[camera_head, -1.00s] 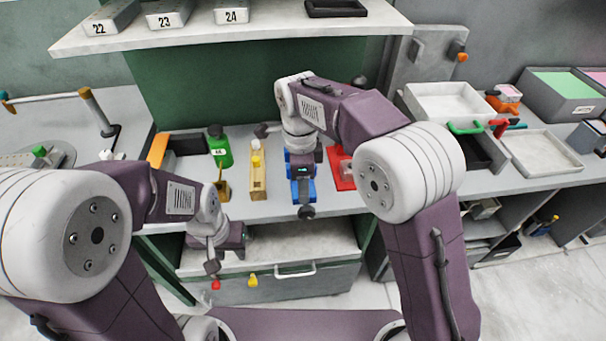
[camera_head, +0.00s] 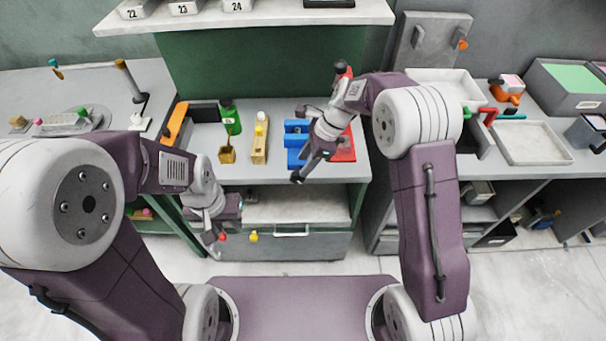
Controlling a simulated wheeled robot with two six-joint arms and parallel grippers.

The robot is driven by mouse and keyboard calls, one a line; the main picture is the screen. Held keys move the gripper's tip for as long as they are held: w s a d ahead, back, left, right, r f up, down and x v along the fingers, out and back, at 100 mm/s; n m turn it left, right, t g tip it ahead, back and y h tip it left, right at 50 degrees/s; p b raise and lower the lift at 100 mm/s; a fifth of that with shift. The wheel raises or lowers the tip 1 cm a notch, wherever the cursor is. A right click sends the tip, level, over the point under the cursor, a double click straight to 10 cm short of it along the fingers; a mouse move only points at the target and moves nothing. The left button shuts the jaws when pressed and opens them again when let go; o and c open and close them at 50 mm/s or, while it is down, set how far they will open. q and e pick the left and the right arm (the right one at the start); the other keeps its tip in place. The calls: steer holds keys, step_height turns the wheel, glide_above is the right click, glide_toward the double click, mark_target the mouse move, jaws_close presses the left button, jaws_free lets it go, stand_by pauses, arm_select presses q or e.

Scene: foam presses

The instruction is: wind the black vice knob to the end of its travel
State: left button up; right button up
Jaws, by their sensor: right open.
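The blue vice (camera_head: 295,140) stands on the grey bench, partly covered by my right arm. I cannot make out its black knob apart from the dark gripper parts in front of it. My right gripper (camera_head: 298,176) is open and tilted, its dark end pointing down and left in front of the vice. Whether it touches the vice I cannot tell. My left gripper (camera_head: 209,238) hangs at the left, in front of the bench and apart from the vice; its finger gap is too small to read.
A red fixture (camera_head: 346,150) is close on the right. Trays (camera_head: 530,143) lie further right. A shelf (camera_head: 270,18) overhangs the back.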

mark_target(297, 177)
steer(key=shift+m, duration=0.4)
steer(key=f, duration=0.2)
steer(key=w+a+f, duration=0.1)
steer(key=f, duration=0.2)
steer(key=w+f, duration=0.1)
steer(key=f, duration=0.2)
steer(key=shift+w+a+f, duration=0.15)
steer(key=shift+a, duration=0.15)
steer(key=shift+w+a+f, duration=0.1)
steer(key=shift+a+f, duration=0.1)
steer(key=shift+f, duration=0.1)
steer(key=shift+s+d+r, duration=0.1)
steer(key=shift+s+d, duration=0.05)
steer(key=shift+s, duration=0.05)
arm_select(q)
steer(key=shift+w+a+r+p, duration=0.3)
steer(key=shift+w+a+r, duration=0.15)
steer(key=shift+w+a, duration=0.3)
arm_select(e)
jaws_close()
